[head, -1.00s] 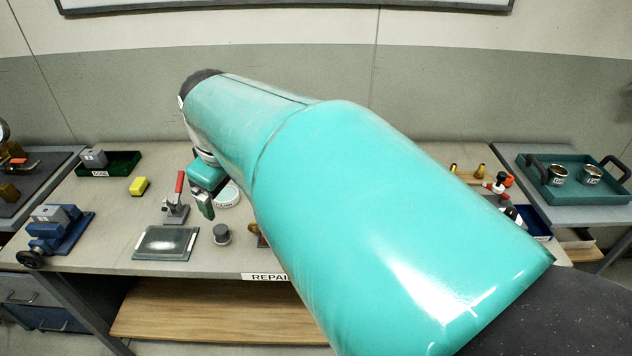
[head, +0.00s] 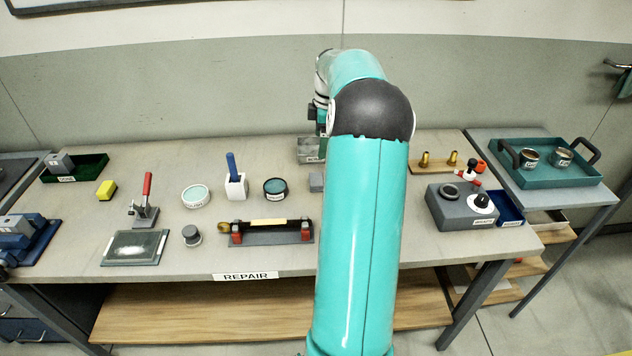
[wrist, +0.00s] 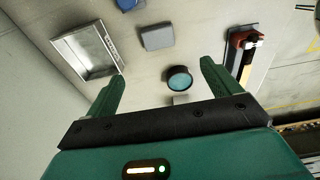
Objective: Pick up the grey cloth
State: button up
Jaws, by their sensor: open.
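A flat grey square piece (wrist: 157,37), apparently the folded grey cloth, lies on the bench in the wrist view, beyond my fingertips and slightly left of centre. In the head view its left part (head: 317,181) shows beside my arm, which hides the remainder. My gripper (wrist: 163,70) is open and empty, its two green fingers apart above the bench. The gripper is not touching the cloth.
A metal tray (wrist: 90,50) lies left of the cloth in the wrist view. A dark tin with a teal top (wrist: 179,79) shows between the fingers. A clamp fixture (head: 270,232), a brush holder (head: 236,187) and a grey box (head: 462,206) stand on the bench.

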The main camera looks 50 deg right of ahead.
aim_at(317, 178)
jog(key=f, duration=0.9)
jog(key=w+f, duration=0.1)
jog(key=f, duration=0.4)
jog(key=shift+a, duration=0.25)
jog(key=c, duration=1.1)
